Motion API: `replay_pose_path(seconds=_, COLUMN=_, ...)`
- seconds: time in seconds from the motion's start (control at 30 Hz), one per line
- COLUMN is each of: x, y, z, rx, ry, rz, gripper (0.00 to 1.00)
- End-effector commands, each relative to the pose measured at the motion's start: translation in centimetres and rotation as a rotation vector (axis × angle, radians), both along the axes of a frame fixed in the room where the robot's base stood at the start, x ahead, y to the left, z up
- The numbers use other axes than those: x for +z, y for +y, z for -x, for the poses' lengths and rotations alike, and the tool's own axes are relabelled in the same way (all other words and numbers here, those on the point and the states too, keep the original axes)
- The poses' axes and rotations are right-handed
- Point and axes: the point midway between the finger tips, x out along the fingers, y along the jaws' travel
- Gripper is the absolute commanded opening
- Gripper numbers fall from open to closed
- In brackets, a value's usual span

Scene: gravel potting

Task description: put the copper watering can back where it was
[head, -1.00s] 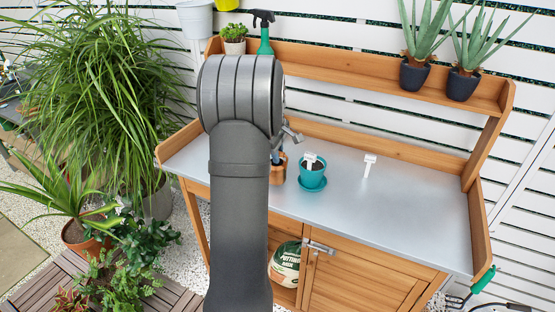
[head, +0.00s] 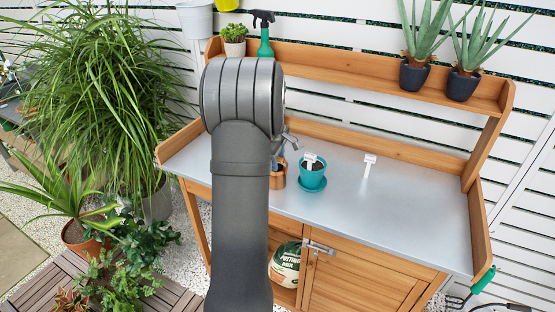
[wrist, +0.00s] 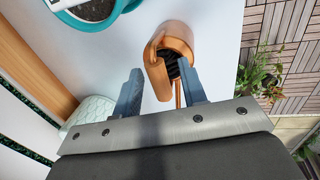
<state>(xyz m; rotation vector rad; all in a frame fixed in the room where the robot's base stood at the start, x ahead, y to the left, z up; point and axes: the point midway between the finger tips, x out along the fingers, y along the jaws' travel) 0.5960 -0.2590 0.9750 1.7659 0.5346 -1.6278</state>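The copper watering can (wrist: 181,36) stands on the grey bench top, with its dark opening facing the wrist camera. It also shows in the head view (head: 279,178), partly hidden behind my arm. My gripper (wrist: 160,85) is open, its two blue-grey fingers apart. A curved copper part of the can, which looks like its handle, lies between the fingers, with a gap visible on the right side. Contact on the left side is unclear. In the head view my arm hides most of the gripper.
A teal pot on a teal saucer (head: 312,188) stands just right of the can. A white plant label (head: 369,161) stands farther right. The bench top (head: 400,210) is clear on the right. Aloe pots (head: 414,76) and a green spray bottle (head: 265,42) stand on the shelf.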

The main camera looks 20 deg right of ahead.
Motion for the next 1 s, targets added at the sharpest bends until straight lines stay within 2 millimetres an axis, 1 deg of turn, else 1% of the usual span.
replay_pose_path(seconds=0.17, x=2.4, y=0.3, z=0.2, rx=0.000, ry=-0.004, rz=0.001, gripper=0.38)
replay_pose_path(seconds=0.4, x=7.6, y=1.0, z=1.0, rx=-0.001, ry=-0.004, rz=0.001, gripper=0.38)
replay_pose_path(seconds=0.5, x=9.4, y=1.3, z=1.2, rx=-0.001, ry=-0.003, rz=0.001, gripper=0.38)
replay_pose_path(seconds=0.6, x=10.7, y=1.5, z=1.4, rx=-0.001, ry=-0.002, rz=0.000, gripper=0.38)
replay_pose_path(seconds=0.7, x=11.5, y=1.6, z=1.6, rx=-0.001, ry=-0.002, rz=0.000, gripper=0.38)
replay_pose_path(seconds=0.8, x=11.9, y=1.7, z=1.6, rx=-0.001, ry=0.000, rz=0.000, gripper=0.38)
replay_pose_path(seconds=1.0, x=11.9, y=1.7, z=1.6, rx=-0.001, ry=0.000, rz=0.000, gripper=0.38)
